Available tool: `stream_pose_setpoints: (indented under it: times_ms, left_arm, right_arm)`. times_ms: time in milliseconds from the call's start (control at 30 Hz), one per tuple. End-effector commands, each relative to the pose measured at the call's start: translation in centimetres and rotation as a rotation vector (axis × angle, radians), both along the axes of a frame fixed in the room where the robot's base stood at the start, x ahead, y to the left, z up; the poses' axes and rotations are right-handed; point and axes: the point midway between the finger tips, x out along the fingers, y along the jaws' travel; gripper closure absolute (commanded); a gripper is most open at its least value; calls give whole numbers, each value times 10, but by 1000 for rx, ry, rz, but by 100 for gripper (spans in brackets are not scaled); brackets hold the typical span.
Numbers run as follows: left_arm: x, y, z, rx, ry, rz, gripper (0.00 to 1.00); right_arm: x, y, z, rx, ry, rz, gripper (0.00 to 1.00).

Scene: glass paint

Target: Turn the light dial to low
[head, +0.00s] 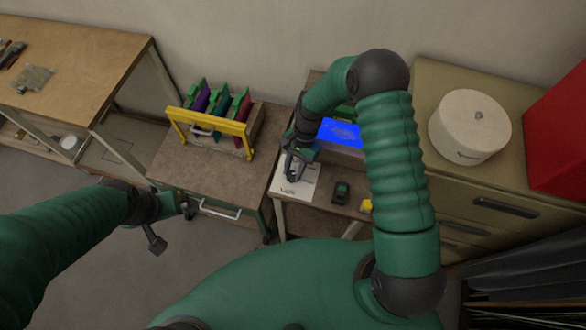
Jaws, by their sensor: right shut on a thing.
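My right gripper (294,170) reaches down over a white plate (299,190) with dark markings on the low bench. It is shut on a small dark thing there, which seems to be the light dial. The fingers mostly hide it, and I cannot read its setting. A lit blue panel (340,132) glows just behind, partly covered by my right arm. My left gripper (164,222) hangs at the left, in front of the brown-topped cabinet, away from the plate. Its jaws are too small to judge.
A small dark green device (341,192) sits right of the plate. A yellow rack (210,131) with coloured panels stands on the brown-topped cabinet (197,166). A white round drum (469,127) and a red box (556,138) stand at right. A wooden table (82,73) is at left.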

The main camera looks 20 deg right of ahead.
Motion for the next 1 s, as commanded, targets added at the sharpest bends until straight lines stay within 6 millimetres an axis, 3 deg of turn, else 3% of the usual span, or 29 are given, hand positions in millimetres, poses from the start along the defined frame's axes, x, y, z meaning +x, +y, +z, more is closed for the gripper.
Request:
stream_pose_setpoints:
  times_ms: [167, 400, 633, 667, 700, 800, 1000]
  left_arm:
    - [0, 0, 0, 0, 0, 0, 2]
    - [0, 0, -10, 0, 0, 0, 2]
    - [0, 0, -9, 0, 0, 0, 2]
    - [0, 0, -9, 0, 0, 0, 2]
    - [0, 0, -9, 0, 0, 0, 2]
    - [0, 0, -9, 0, 0, 0, 2]
    - [0, 0, -9, 0, 0, 0, 2]
  right_arm:
    - [1, 1, 1, 1, -1, 5, 100]
    - [3, 3, 0, 1, -3, 281, 100]
    - [3, 2, 1, 2, -3, 289, 100]
    - [3, 2, 1, 2, -3, 289, 70]
    - [3, 2, 2, 2, -3, 289, 65]
    - [2, 2, 1, 2, -3, 288, 52]
    - [2, 2, 1, 2, -1, 287, 50]
